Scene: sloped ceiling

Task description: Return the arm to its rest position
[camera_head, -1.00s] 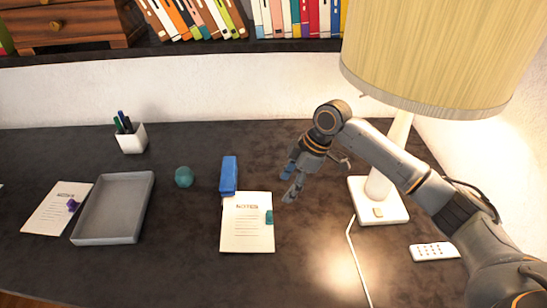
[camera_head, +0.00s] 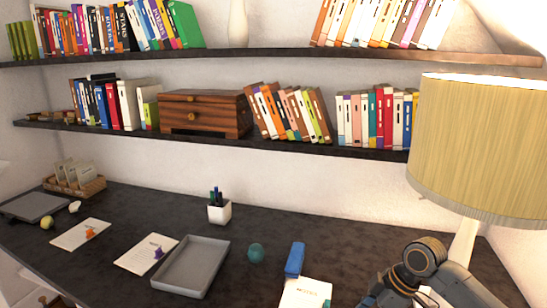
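My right arm (camera_head: 455,288) comes in from the bottom right corner, in front of the lamp. Its dark round wrist joint (camera_head: 425,256) shows clearly. My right gripper (camera_head: 385,300) is at the bottom edge, mostly cut off by the frame, so its fingers cannot be read. It is to the right of the blue block-like object (camera_head: 295,260) and the white notes sheet (camera_head: 303,294). My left gripper is not in view.
A lamp (camera_head: 480,150) stands close behind my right arm. The dark desk holds a grey tray (camera_head: 190,266), a teal ball (camera_head: 256,252), a pen cup (camera_head: 219,212) and several papers. Shelves (camera_head: 230,138) with books and a wooden box (camera_head: 205,113) run above the desk.

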